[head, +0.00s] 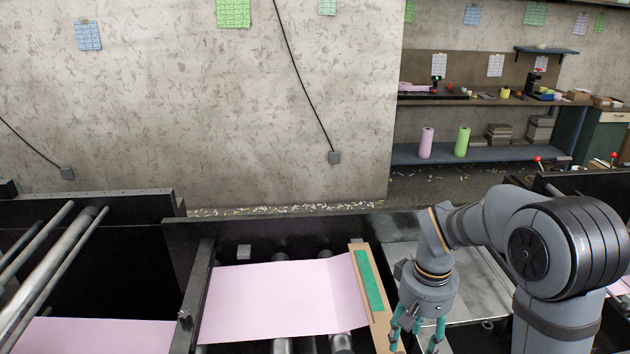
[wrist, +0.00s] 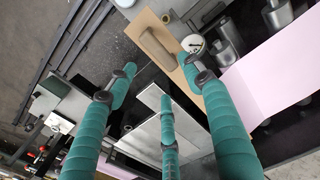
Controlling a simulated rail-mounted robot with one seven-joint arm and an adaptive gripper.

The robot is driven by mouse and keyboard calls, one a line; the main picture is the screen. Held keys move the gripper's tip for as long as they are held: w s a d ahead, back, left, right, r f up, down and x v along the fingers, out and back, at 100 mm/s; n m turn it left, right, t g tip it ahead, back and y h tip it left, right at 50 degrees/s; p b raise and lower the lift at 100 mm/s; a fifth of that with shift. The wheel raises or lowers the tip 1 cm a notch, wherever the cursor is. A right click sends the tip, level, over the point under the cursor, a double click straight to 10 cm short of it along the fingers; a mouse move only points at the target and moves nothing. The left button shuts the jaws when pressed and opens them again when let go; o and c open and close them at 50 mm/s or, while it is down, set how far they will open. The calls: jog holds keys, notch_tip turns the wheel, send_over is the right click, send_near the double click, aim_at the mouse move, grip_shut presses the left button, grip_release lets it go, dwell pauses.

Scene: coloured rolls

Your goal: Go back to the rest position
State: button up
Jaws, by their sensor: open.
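My gripper (head: 417,337) hangs at the bottom right of the head view, just right of the wooden board (head: 383,325) and beside the metal plate. In the wrist view, its teal fingers (wrist: 158,75) are spread apart with nothing between them. A pale pink sheet (head: 275,300) lies across the rollers in the head view, with the board along its right edge. A green strip (head: 369,280) lies on the board. The wrist view shows the board (wrist: 213,100) with a handle (wrist: 157,46), beyond the fingers; the fingers hide part of what lies below.
A metal plate (head: 405,252) lies behind and right of my gripper. Dark machine frames (head: 195,290) with metal rollers stand at the left and middle. A pink roll (head: 426,143) and a green roll (head: 462,141) stand on a far shelf. Open air surrounds the fingers.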

notch_tip(320, 180, down, 10)
jog(key=shift+r, duration=0.2)
notch_tip(320, 180, up, 7)
jog(key=p, duration=0.5)
jog(key=shift+w+a+f, duration=0.15)
jog(key=shift+s+a+f+b, duration=0.1)
jog(key=shift+a+f+b, duration=0.05)
jog(key=shift+a+b, duration=0.35)
jog(key=shift+s+a+f+b, duration=0.15)
jog(key=shift+a+b, duration=0.2)
jog(key=shift+b, duration=0.25)
jog(key=s+a+r+b, duration=0.1)
jog(key=a, duration=0.7)
jog(key=s+a+r, duration=0.1)
jog(key=s+a, duration=0.1)
jog(key=a, duration=0.6)
jog(key=shift+a+r+b, duration=0.25)
jog(key=shift+b, duration=0.15)
jog(key=shift+a, duration=0.1)
